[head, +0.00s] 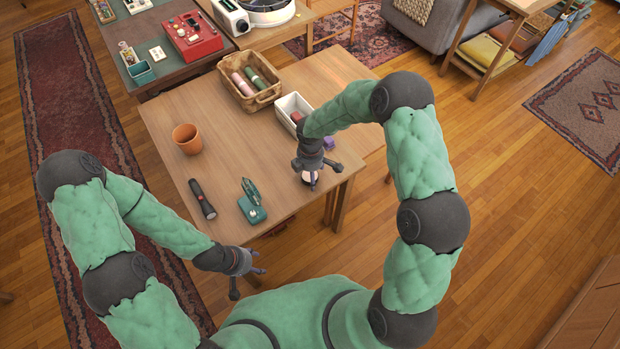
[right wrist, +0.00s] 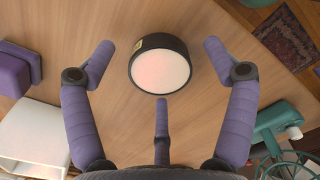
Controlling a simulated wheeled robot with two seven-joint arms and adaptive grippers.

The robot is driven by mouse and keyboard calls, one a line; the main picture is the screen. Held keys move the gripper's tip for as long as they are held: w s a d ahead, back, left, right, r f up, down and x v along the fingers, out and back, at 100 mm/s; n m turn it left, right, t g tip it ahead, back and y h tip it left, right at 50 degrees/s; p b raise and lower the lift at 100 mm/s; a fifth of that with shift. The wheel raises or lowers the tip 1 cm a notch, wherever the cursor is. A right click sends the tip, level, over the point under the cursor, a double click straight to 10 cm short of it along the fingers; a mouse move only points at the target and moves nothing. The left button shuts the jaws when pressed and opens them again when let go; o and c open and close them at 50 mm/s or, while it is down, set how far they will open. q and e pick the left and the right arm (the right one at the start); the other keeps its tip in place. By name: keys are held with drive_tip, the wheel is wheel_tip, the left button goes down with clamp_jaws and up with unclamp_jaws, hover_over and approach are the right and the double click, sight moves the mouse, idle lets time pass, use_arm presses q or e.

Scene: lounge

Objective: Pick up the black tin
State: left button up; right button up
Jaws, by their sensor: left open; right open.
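The black tin (right wrist: 160,65) is a short round can with a dark side, a small yellowish label and a pale pinkish top. In the right wrist view it stands on the wooden table between the spread fingers of my right gripper (right wrist: 159,72), with gaps around it. In the head view the tin (head: 309,178) shows only partly, below my right gripper (head: 315,174) near the table's front right corner. My right gripper is open and empty. My left gripper (head: 246,274) is open and empty, off the table's front edge.
On the table (head: 228,158) are a terracotta pot (head: 187,140), a dark flashlight (head: 203,199), a green device (head: 252,206), a wicker basket (head: 262,98) and a white bin (head: 287,105). A purple block (head: 329,143) is close to my right gripper. The table's middle is clear.

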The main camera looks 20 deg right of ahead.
drive_tip(key=shift+f, duration=0.3)
drive_tip(key=shift+r, duration=0.1)
drive_tip(key=c, duration=1.3)
drive_tip(key=shift+c, duration=0.2)
